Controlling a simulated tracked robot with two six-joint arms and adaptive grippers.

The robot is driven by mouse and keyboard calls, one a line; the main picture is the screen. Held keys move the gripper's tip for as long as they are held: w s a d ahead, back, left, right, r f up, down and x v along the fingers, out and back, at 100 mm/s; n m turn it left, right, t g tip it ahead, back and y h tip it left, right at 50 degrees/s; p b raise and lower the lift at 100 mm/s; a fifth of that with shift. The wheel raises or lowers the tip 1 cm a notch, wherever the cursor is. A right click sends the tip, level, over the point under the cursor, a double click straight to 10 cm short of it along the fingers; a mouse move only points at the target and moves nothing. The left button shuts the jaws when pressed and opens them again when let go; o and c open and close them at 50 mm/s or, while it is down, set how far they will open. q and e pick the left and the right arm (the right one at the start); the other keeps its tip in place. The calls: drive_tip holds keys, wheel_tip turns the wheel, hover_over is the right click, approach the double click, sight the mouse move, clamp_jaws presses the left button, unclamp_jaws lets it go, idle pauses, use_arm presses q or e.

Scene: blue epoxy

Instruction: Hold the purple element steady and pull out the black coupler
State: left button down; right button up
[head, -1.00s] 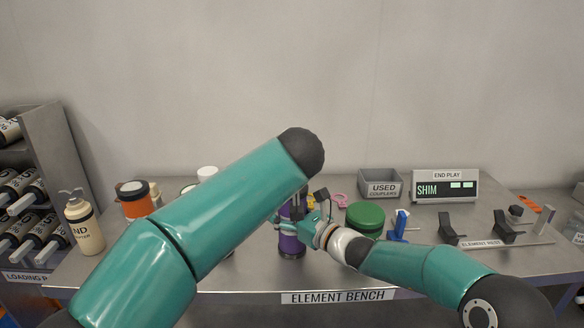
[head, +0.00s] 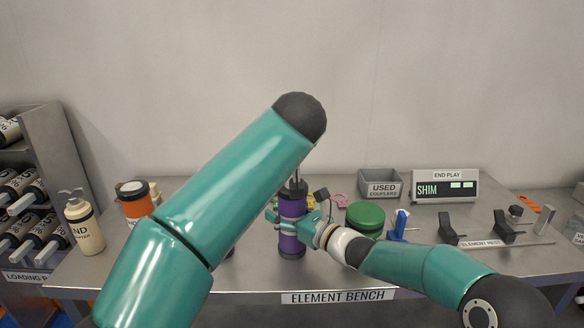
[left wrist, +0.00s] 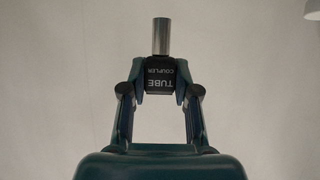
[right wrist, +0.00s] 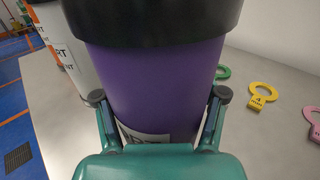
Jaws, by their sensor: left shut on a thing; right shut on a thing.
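The purple element (head: 292,208) stands upright near the bench's front edge. My right gripper (head: 291,222) is shut around its side. The right wrist view shows the element's purple wall (right wrist: 155,80) between the fingers, under a wide black rim. My left gripper (left wrist: 160,80) is shut on the black coupler (left wrist: 159,71), labelled TUBE COUPLER, with a bare metal tube (left wrist: 161,36) sticking out. Only plain wall shows around the tube, and no element is seen there. In the head view my left arm hides the left gripper. A small dark part shows above the element, and I cannot tell what it is.
A grey USED COUPLERS bin (head: 380,184) stands at the back, beside the END PLAY display (head: 444,187). A green round item (head: 365,217), a blue item (head: 400,224) and the black element rests (head: 447,229) are to the right. A pump bottle (head: 83,222) stands left.

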drive_tip(key=o, duration=1.7)
drive_tip(key=shift+c, duration=0.2)
drive_tip(key=v, duration=1.2)
use_arm(q)
drive_tip(key=shift+s, duration=0.1)
